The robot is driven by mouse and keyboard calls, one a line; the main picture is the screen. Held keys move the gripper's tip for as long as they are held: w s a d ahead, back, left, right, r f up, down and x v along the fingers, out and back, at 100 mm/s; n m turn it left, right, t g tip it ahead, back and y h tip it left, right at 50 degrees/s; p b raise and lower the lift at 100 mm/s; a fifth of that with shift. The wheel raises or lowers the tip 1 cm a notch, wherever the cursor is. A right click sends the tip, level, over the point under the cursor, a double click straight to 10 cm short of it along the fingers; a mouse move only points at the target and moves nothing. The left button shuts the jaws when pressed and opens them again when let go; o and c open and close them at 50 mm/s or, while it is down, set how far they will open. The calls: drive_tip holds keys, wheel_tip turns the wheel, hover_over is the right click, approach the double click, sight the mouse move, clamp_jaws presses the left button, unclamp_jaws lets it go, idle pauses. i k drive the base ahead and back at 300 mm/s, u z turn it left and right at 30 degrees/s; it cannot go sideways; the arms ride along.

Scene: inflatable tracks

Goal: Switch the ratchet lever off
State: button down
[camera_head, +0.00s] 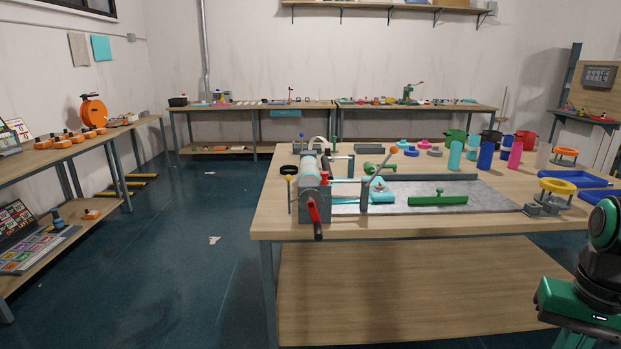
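A grey roller device (313,185) stands at the near left of the middle workbench. A lever with a red grip (314,212) hangs down at its front, slightly tilted. A slanted lever with an orange ball (393,151) rises behind a teal piece. I cannot tell for certain which of these is the ratchet lever, or its on/off position. Part of my own arm shows at the lower right, apart from the device. My gripper's fingertips do not show.
The workbench (420,228) also carries a grey plate (470,193) with a green handle (437,199), several coloured cylinders, a yellow ring stand (556,187) and blue trays (577,178). Another bench (75,147) stands at the left. The floor between them is mostly clear.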

sight(289, 177)
drive_tip(key=z, duration=0.05)
drive_tip(key=i, duration=1)
drive_tip(key=u, duration=0.05)
